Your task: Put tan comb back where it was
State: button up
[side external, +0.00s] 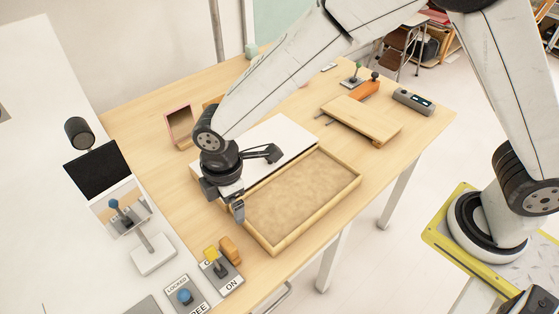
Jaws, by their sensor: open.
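My gripper (254,182) is open, with one finger over the white board and the other at the left edge of the sand tray (318,228). Nothing shows between its fingers. The tray is a shallow wooden frame filled with smooth tan sand. I cannot pick out the tan comb for certain. A small rounded orange-tan piece (230,250) lies beside the yellow-knobbed lever, and its shape is too small to tell. My arm and gripper hide part of the table behind them.
A white board (285,140) lies behind the tray. A raised wooden board (362,121) and a grey device (413,101) are at the back right. A pink-framed panel (179,125) stands at the left. Levers (222,268) line the front left.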

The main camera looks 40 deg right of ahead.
jog(key=s+d+r+m+t, duration=0.15)
jog(key=d+m, duration=0.25)
jog(key=d, duration=0.4)
jog(key=d+r+m, duration=0.2)
jog(key=d+m, duration=0.3)
jog(key=d, duration=0.4)
jog(key=s+d+m, duration=0.7)
jog(key=d, duration=0.3)
jog(key=shift+d+r+m+t, duration=0.3)
jog(key=shift+t, duration=0.15)
